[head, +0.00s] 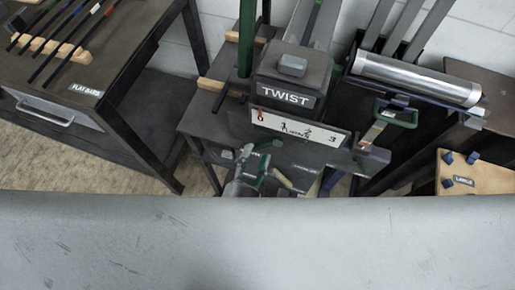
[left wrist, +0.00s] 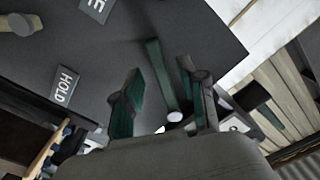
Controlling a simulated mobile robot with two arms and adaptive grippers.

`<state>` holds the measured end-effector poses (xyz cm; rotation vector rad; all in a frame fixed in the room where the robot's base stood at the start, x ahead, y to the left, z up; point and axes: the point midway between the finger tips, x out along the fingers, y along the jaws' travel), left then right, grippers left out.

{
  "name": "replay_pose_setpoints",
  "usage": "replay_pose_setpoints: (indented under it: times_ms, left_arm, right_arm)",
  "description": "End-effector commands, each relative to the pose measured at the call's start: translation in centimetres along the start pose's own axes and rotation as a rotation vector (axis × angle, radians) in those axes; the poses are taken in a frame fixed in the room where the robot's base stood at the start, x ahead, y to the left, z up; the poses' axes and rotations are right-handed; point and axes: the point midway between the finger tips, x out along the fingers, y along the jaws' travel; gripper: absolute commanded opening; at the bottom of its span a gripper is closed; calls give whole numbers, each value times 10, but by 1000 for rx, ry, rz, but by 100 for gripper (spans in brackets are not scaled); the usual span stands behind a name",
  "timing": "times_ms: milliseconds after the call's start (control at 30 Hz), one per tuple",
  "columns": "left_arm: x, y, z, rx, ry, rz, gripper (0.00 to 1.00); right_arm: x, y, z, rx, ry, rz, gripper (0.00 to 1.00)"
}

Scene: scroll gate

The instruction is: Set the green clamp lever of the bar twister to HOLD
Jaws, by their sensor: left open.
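The bar twister (head: 290,75) stands in the upper middle of the head view, with a TWIST label and a numbered dial plate (head: 297,130). My left gripper (head: 257,158) is low in front of it, open. In the left wrist view my gripper's two fingers (left wrist: 160,68) stand apart, with dark green pads. A green lever (left wrist: 158,72), seemingly the clamp lever, shows between them, and I cannot tell whether they touch it. The HOLD label (left wrist: 65,85) is left of the fingers on a dark panel. In the head view the gripper hides most of the lever. My right gripper is not in view.
A table (head: 125,40) with dark bars on wooden rests and a FLAT BARS drawer is at left. A shiny roller (head: 418,78) and a green-framed handle (head: 385,122) are at right. A wooden board (head: 480,185) is at far right. A grey surface (head: 250,245) fills the foreground.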

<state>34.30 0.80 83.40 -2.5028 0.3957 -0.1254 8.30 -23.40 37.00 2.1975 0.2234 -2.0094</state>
Motion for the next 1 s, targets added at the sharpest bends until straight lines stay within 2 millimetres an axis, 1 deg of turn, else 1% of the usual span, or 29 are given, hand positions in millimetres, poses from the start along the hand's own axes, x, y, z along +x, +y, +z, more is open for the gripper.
replay_pose_setpoints:
  times_ms: [33, 167, 467, 500, 567, 600, 733, 1000]
  left_arm:
    - [7, -1, -1, 1, 2, -2, 42]
    - [15, 0, 0, 0, 0, 0, 42]
    - [17, 0, 0, -1, -1, 0, 42]
    - [17, 0, 0, -1, -1, 1, 38]
    - [17, 0, 0, -1, -1, 0, 28]
    - [17, 0, 0, -1, -1, 0, 22]
    - [17, 0, 0, -1, -1, 0, 0]
    - [17, 0, 0, 0, 0, 0, 0]
  right_arm:
    - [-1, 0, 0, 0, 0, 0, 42]
    - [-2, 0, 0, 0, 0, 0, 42]
    - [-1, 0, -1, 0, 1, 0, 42]
    - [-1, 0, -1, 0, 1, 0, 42]
    - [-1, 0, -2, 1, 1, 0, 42]
    - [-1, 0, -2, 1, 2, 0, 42]
    - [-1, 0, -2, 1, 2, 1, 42]
    - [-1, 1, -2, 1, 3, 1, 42]
